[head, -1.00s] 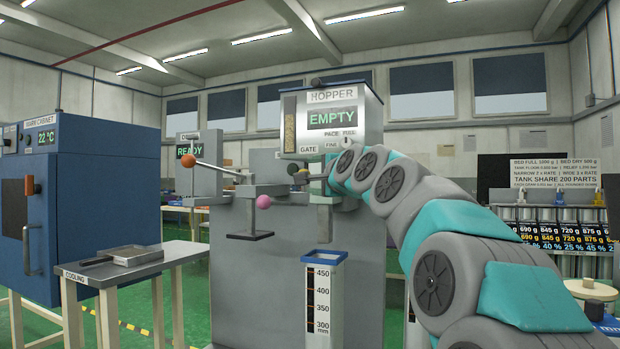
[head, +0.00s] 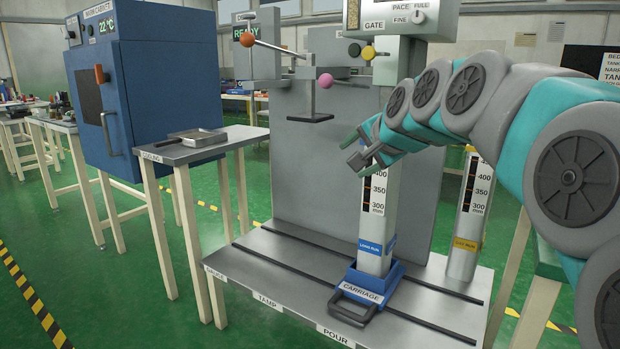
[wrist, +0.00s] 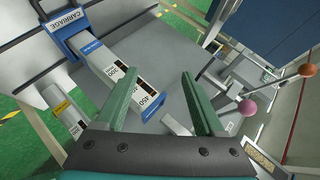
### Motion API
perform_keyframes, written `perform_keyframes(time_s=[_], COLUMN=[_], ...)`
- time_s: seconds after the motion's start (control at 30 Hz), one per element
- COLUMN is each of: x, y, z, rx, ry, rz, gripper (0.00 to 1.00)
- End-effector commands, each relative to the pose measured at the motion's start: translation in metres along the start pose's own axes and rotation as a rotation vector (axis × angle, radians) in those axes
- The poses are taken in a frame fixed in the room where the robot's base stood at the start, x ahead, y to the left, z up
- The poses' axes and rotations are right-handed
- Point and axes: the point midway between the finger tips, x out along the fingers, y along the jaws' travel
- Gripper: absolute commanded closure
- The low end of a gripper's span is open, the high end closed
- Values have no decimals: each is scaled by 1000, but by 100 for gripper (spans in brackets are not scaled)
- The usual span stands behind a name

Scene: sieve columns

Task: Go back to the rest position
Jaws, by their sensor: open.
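My gripper (head: 358,149) is open and empty in the head view, in front of the upper part of a tall white column (head: 377,225) with a mm scale. The column stands upright in the blue carriage (head: 385,282) on the bench and its top is hidden behind my gripper. In the wrist view, my two green fingers (wrist: 160,105) are spread apart. The column (wrist: 115,68) and the carriage (wrist: 68,22) show beyond them to the upper left. I cannot tell whether a finger touches the column.
A second column (head: 468,225) stands to the right. The tamp press with its orange-knobbed (head: 247,38) and pink-knobbed (head: 325,81) levers is at the back. A cooling table (head: 190,152) with a metal pan (head: 197,138) and a blue cabinet (head: 160,90) are left. Green floor is open at front left.

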Motion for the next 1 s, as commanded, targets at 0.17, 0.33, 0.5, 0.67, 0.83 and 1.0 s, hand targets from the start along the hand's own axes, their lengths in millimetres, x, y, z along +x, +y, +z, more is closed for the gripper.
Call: perform_keyframes(time_s=[0.17,0.33,0.5,0.67,0.83,1.0], x=[-14,-45,-92,-144,-183,-196], y=[100,195,287,359,404,417], z=[76,139,196,238,266,273], rx=[-211,-388,-537,-641,-696,-715], ry=[-164,-342,-548,-739,-884,-929], rz=[228,415,576,692,757,774], gripper=[29,29,29,29,29,29])
